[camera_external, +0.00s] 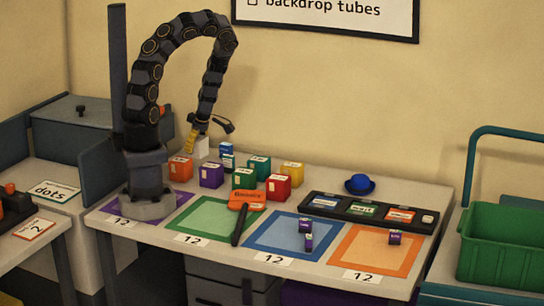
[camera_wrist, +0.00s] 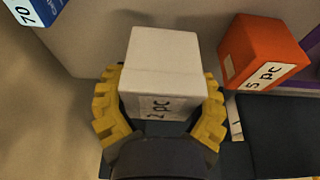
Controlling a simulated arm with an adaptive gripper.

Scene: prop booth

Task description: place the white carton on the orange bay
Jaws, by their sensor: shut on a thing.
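The white carton (camera_wrist: 166,62) is between the yellow fingers of my gripper (camera_wrist: 160,110) in the wrist view, with a "2 pc" marking on the side facing me. My gripper is shut on it. In the external view the white carton (camera_external: 201,146) shows at the back left of the table, next to my gripper (camera_external: 193,143), partly hidden behind it and behind an orange box. I cannot tell whether the carton touches the table. The orange bay (camera_external: 372,262) is a flat orange-framed square at the front right, with a small purple box (camera_external: 395,237) on its back right part.
An orange box (camera_wrist: 262,52) stands right of the carton. Purple (camera_external: 211,175), green (camera_external: 244,177), red (camera_external: 278,187) and yellow (camera_external: 292,174) boxes stand nearby. A black tray (camera_external: 330,207) lies behind the blue bay (camera_external: 262,236).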

